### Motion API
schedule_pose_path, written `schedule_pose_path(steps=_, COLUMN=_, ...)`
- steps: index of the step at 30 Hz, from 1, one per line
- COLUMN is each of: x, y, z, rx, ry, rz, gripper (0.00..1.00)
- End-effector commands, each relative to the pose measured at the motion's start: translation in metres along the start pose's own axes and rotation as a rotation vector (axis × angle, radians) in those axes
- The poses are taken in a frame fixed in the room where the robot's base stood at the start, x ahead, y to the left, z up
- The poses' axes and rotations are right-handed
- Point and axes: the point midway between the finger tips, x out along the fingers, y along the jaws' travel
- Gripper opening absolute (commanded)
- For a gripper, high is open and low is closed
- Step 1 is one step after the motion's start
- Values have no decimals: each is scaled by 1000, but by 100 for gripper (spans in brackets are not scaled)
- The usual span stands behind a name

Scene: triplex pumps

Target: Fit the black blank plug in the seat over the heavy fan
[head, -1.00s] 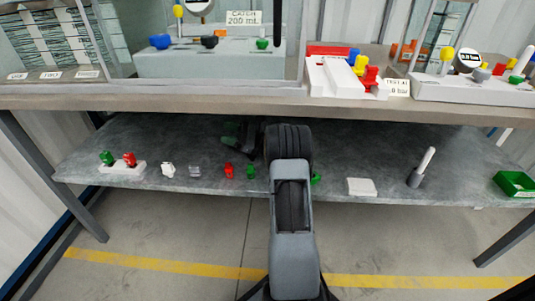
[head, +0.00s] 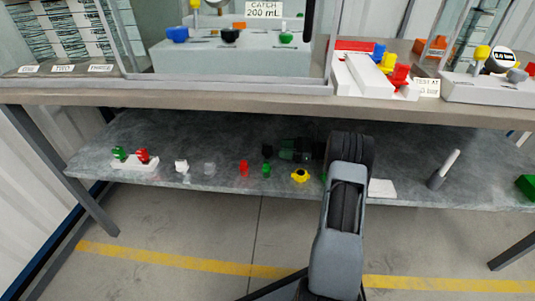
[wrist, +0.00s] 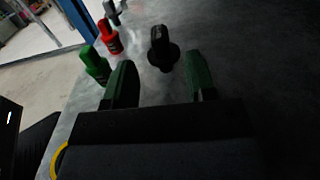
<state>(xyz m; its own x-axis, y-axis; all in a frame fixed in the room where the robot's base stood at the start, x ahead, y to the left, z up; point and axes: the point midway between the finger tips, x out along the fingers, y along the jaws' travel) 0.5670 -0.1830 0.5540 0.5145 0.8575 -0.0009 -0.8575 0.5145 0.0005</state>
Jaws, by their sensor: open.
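The black blank plug (wrist: 162,48) stands on the grey lower shelf (head: 225,140) in the wrist view. In the head view it appears as a small dark shape (head: 267,151). My gripper (wrist: 158,88) has its two green fingers apart, with nothing between them. In the head view my gripper (head: 288,150) reaches left over the shelf, partly hidden by my arm. I cannot make out which seat is over the heavy fan.
A green plug (head: 266,170), a red plug (head: 244,168), a grey piece (head: 209,168) and a yellow piece (head: 300,176) stand along the shelf's front. A white block (head: 134,163) holds green and red pieces at left. The workbench (head: 230,96) overhangs the shelf.

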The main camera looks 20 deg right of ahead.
Motion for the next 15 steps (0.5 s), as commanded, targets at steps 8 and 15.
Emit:
schedule_pose_path(steps=8, x=19, y=0, z=0, rx=0, ry=-1, rz=-1, gripper=51)
schedule_pose_path(steps=15, x=36, y=0, z=-3, rx=-1, ry=-1, rz=2, gripper=51)
